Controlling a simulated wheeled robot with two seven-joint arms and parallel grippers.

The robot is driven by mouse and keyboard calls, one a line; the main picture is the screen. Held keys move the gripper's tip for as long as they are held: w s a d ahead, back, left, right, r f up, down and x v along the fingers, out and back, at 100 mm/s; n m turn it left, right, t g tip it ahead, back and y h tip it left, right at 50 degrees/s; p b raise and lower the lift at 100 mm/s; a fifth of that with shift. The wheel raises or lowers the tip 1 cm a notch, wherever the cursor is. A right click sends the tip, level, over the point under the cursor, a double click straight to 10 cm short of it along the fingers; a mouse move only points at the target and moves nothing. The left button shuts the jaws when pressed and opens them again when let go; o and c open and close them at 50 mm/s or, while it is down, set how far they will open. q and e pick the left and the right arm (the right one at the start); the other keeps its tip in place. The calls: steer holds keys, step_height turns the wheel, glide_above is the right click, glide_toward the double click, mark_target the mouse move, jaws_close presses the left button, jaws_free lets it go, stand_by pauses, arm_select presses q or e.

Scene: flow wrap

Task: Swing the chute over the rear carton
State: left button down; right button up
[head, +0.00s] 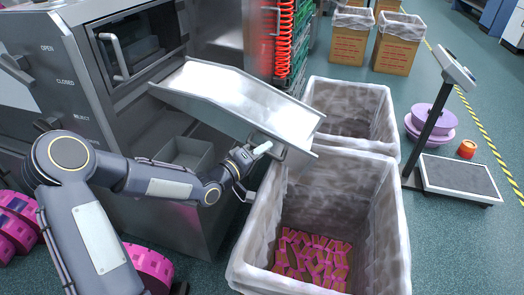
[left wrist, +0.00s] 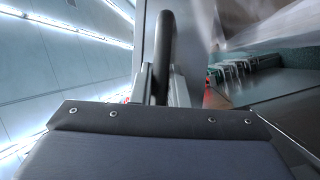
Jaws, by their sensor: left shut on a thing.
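The chute (head: 235,100) is a shiny metal trough running from the machine at left down to the right. Its lower end hangs around the near-left side of the rear carton (head: 385,125), by the boundary with the front carton (head: 365,200). Both cartons have whitish liners; the front one holds several pink-and-brown wrapped pieces. My left gripper (head: 256,155) is shut on the chute's handle (head: 277,150) at the near side of the lower end. In the left wrist view the dark handle bar (left wrist: 165,45) stands upright between the fingers. My right gripper is not in view.
The grey machine (head: 150,190) fills the left, with pink reels (head: 148,268) at its foot. A floor scale (head: 460,178) with a post, purple reels (head: 430,123) and an orange item (head: 467,149) stand right of the cartons. More lined cartons (head: 395,52) stand at the back.

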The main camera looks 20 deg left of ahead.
mark_target(275, 139)
arm_select(q)
steer(key=w+y+b, duration=0.1)
steer(key=w, duration=0.1)
steer(key=w+d+n+b, duration=0.1)
steer(key=w, duration=0.1)
steer(key=w+d+t+y+b, duration=0.1)
steer(key=w, duration=0.1)
steer(key=shift+w+d+f+n+y+b, duration=0.1)
steer(key=shift+w+f+n+y+b, duration=0.05)
steer(key=shift+w+n+y+b, duration=0.15)
steer(key=w+y, duration=0.1)
steer(key=w, duration=0.1)
steer(key=w+n+y, duration=0.1)
steer(key=w, duration=0.2)
steer(key=w+d+n+t+y, duration=0.1)
steer(key=w, duration=0.1)
steer(key=shift+w+r, duration=0.15)
steer(key=shift+r, duration=0.05)
steer(key=shift+w+a+r+n+y, duration=0.1)
steer(key=shift+w+a+n+y, duration=0.05)
steer(key=shift+w+n+y, duration=0.2)
steer(key=c, duration=1.4)
jaws_free()
steer(key=shift+f, duration=0.2)
